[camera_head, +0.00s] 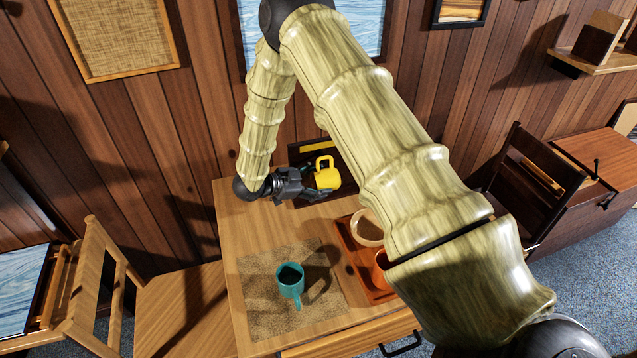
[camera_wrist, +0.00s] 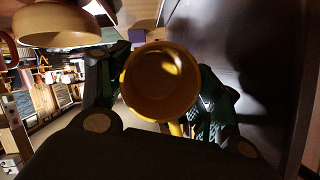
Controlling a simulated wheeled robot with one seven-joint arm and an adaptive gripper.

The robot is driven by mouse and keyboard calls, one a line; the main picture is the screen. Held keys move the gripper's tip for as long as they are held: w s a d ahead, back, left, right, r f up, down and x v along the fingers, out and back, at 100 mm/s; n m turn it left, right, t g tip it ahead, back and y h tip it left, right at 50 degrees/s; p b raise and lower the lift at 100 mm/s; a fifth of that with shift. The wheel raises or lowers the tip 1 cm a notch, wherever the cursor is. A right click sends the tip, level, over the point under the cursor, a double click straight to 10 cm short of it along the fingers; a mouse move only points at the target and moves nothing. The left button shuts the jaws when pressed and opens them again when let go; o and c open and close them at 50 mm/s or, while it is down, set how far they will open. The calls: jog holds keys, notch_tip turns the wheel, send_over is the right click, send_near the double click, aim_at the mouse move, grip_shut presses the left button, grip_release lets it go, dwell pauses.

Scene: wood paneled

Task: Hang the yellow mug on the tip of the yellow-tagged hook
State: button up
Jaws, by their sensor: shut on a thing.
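The yellow mug (camera_head: 328,180) is held up near the wall at the back of the table, with its handle on the upper side. My gripper (camera_head: 322,190) is shut on it. In the wrist view the mug (camera_wrist: 160,88) sits between the two green-padded fingers, and I look into its round opening. A dark board (camera_head: 297,158) stands behind the mug with a yellow strip (camera_head: 318,147) along its upper part. The hook itself is not clear in either view, and I cannot tell whether the mug touches the board.
A teal mug (camera_head: 290,284) stands on a woven mat (camera_head: 258,312). The table's back left (camera_head: 240,215) is clear.

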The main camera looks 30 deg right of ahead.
jog(key=shift+w+f, duration=0.2)
jog(key=shift+w, duration=0.1)
dwell(0.8)
jog(key=shift+f+b, duration=0.15)
jog(key=shift+b, duration=0.15)
dwell(0.4)
jog(key=o, duration=1.2)
jog(key=shift+d, duration=0.1)
jog(key=v, duration=1.2)
jog(key=shift+s, duration=0.1)
